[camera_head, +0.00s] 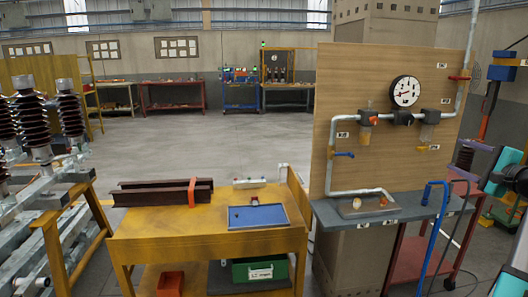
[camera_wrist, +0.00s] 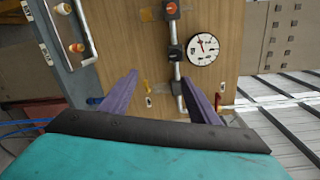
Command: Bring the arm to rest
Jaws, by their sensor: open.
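My gripper (camera_wrist: 159,77) shows in the wrist view with two purple fingers spread apart and nothing between them. Beyond the fingers is the wooden panel (camera_wrist: 148,55), with its pipe and round gauge (camera_wrist: 204,49), seen turned on its side. The fingers look clear of the panel, but the exact gap cannot be told. In the head view, teal parts of my arm show at the right edge, cut off by the frame.
The wooden panel (camera_head: 345,90) stands behind a grey shelf (camera_head: 335,214). A blue hooked tube (camera_head: 437,225) rises in front of it. A yellow table (camera_head: 150,222) with a blue tray (camera_head: 258,216) stands left of it. Insulators (camera_head: 35,120) stand far left. Open floor lies behind.

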